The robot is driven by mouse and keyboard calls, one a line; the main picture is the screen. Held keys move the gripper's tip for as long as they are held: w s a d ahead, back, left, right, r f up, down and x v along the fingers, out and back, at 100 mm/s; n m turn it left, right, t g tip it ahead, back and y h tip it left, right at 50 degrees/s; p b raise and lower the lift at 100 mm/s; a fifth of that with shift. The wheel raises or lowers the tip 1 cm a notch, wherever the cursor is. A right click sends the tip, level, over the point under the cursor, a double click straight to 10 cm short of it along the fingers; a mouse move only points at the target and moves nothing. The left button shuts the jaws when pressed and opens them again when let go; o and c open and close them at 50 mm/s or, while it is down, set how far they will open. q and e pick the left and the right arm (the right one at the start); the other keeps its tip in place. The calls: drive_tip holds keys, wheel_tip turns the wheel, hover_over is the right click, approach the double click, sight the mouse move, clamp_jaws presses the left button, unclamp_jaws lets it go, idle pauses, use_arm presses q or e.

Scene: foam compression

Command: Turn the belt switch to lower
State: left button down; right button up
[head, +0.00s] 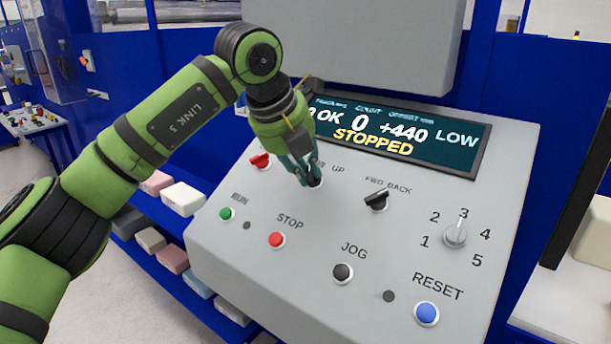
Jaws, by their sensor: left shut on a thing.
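My left gripper (308,176) reaches down onto the grey control panel (300,255) from the upper left. It is shut on a dark switch knob (315,181) beside a label ending in "UP". The gripper hides part of that label and most of the knob, so I cannot tell the knob's exact angle. The display (385,135) reads "OK 0 +440 LOW" and "STOPPED", its left end partly covered by my arm. My right gripper is not in view.
A black FWD/BACK switch (376,200) sits right of the gripper, and a red knob (260,160) close on its left. Green (227,214), red STOP (277,240), black JOG (343,272) and blue RESET (426,313) buttons lie nearer. A numbered dial (455,237) is at right.

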use_arm(q)
drive_tip(key=shift+n+b, duration=0.4)
drive_tip(key=shift+n, duration=0.5)
drive_tip(key=shift+r, duration=0.1)
drive_tip(key=c, duration=1.2)
unclamp_jaws()
drive_tip(key=v, duration=1.2)
drive_tip(key=shift+a, duration=0.15)
